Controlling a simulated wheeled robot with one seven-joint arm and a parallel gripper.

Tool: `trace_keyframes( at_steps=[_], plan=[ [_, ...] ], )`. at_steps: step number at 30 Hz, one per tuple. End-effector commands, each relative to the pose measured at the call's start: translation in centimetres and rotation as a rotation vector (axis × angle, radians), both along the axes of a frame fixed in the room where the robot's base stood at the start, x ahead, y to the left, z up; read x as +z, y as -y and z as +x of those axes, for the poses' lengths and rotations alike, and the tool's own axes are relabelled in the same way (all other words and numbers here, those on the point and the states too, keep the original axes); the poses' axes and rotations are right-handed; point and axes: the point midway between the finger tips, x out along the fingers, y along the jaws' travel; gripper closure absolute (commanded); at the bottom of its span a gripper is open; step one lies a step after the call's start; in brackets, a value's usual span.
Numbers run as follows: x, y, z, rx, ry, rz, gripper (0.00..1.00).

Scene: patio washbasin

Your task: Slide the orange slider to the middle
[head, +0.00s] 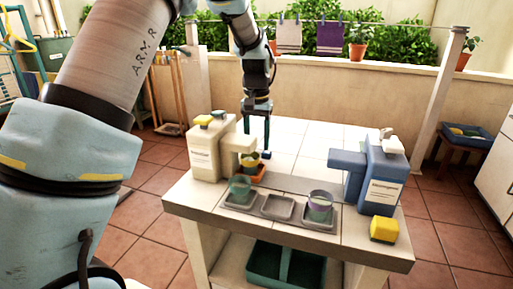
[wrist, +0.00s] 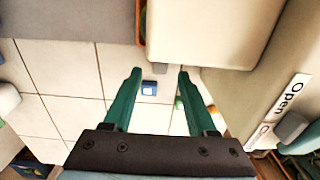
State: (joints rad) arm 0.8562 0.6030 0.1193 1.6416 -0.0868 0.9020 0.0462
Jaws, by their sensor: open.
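The orange slider (head: 259,174) shows as a low orange piece under the spout of the cream dispenser (head: 205,155), with a yellowish cup (head: 251,158) above it. A small blue block (head: 266,154) sits just behind it; I cannot tell whether they are joined. My gripper (head: 256,143) points down behind the dispenser's spout, open and empty. In the wrist view, the blue block (wrist: 148,88) lies between the two green fingers, apart from both. A thin orange edge (wrist: 140,25) shows beside the cream dispenser body (wrist: 205,30). Most of the slider is hidden there.
A blue dispenser (head: 380,175) and yellow block (head: 384,229) stand right.

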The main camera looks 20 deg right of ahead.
Motion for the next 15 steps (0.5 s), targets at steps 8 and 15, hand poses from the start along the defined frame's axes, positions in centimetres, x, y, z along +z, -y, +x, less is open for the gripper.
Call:
trace_keyframes(
  at_steps=[8,15],
  plan=[
    [-2.8,0.0,0.0,0.000,0.000,0.000,0.43],
    [-3.1,0.0,0.0,0.000,0.000,0.000,0.43]
  ],
)
